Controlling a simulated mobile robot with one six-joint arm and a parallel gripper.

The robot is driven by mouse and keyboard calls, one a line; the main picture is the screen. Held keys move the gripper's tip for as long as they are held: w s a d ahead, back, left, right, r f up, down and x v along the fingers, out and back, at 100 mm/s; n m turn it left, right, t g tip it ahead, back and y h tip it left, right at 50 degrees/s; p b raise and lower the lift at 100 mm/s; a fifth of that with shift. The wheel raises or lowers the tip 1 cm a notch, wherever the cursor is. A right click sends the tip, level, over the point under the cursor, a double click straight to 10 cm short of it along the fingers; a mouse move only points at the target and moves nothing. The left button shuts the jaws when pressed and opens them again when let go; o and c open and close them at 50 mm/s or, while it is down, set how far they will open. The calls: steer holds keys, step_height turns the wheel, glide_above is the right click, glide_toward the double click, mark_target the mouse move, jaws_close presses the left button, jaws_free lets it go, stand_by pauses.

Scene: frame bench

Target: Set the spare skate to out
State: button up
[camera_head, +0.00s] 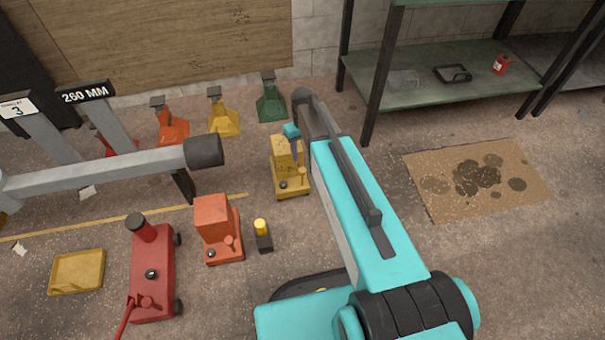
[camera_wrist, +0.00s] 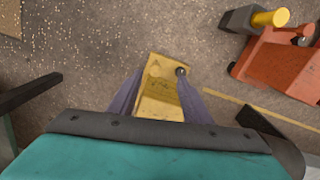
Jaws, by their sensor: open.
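A yellow boxy unit (camera_head: 289,184) stands on the floor right of an orange boxy unit (camera_head: 217,230). Each has a low front step with a dark round knob and a small peg. No label shows which one is the spare skate or how it is set. My gripper (camera_head: 293,152) is above the yellow unit. In the wrist view, my open purple fingers (camera_wrist: 158,88) reach down either side of the yellow unit (camera_wrist: 159,100), with nothing held. Its dark knob (camera_wrist: 181,71) shows near the right fingertip. Contact cannot be told.
A black block with a yellow cylinder (camera_head: 261,226) stands beside the orange unit. A red jack (camera_head: 152,275) and yellow tray (camera_head: 77,272) are at left. A grey beam (camera_head: 100,178) ends left of the yellow unit. Coloured stands line the wall. Floor toward the cardboard (camera_head: 425,168) is clear.

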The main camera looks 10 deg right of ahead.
mark_target(303, 170)
steer(key=w, duration=0.1)
steer(key=w+r, duration=0.1)
steer(key=shift+w+b, duration=0.3)
steer(key=shift+b, duration=0.1)
steer(key=shift+f, duration=0.1)
step_height(303, 170, down, 14)
steer(key=b, duration=0.4)
stand_by(0.4)
jaws_close()
steer(key=shift+d, duration=0.15)
steer(key=shift+s, duration=0.2)
